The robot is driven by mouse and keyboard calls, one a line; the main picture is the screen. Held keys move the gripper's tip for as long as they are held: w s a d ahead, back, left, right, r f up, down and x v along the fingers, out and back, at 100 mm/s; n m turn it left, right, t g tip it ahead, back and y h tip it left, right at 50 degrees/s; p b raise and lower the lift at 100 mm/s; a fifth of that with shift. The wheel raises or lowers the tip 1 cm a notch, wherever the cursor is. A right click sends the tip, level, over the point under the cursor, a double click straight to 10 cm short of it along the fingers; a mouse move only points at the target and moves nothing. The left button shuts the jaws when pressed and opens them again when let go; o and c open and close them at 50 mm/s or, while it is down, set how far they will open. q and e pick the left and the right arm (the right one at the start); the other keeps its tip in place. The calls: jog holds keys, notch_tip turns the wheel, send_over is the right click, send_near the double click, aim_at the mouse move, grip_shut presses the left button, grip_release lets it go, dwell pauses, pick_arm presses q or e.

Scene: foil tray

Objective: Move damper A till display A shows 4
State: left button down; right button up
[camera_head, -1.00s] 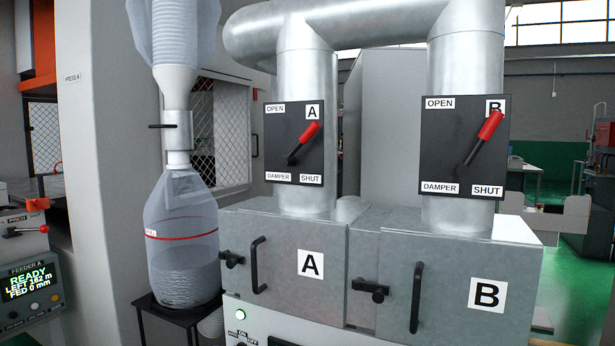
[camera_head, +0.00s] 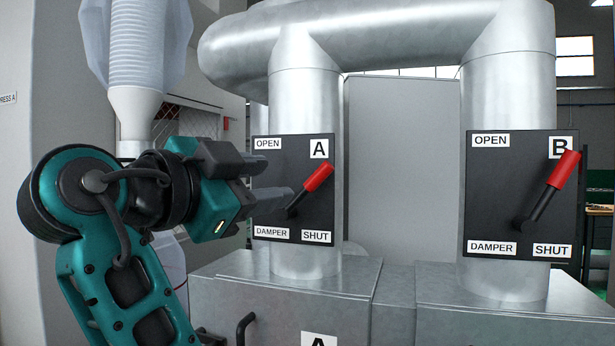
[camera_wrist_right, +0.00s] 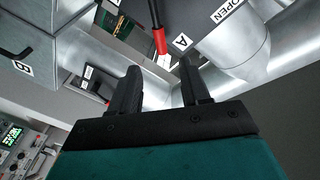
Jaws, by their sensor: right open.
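Damper A is a black plate (camera_head: 265,180) on the left duct, marked OPEN, SHUT, DAMPER and A. Its lever has a red grip (camera_head: 318,177) and points up and right from its pivot. My right gripper (camera_head: 276,180) is open and empty, left of the lever in the head view, with its fingertips overlapping the plate in the picture. In the right wrist view the red grip (camera_wrist_right: 160,42) shows just beyond the gap between the open fingers (camera_wrist_right: 158,76); I see no contact. Display A is not visible. My left gripper is not in view.
Damper B (camera_head: 490,190), with its own red lever (camera_head: 564,169), is on the right duct. Metal housings (camera_head: 285,295) stand below both dampers. A clear hose (camera_head: 135,45) hangs at the left. A grey panel (camera_head: 402,150) stands behind, between the ducts.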

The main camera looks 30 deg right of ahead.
aim_at(314, 179)
jog(key=p+x, duration=0.1)
jog(key=x, duration=0.9)
jog(key=shift+p, duration=0.35)
jog(key=shift+w+d, duration=0.35)
jog(key=shift+d, duration=0.25)
jog(key=c, duration=0.3)
grip_shut()
jog(key=shift+f, duration=0.1)
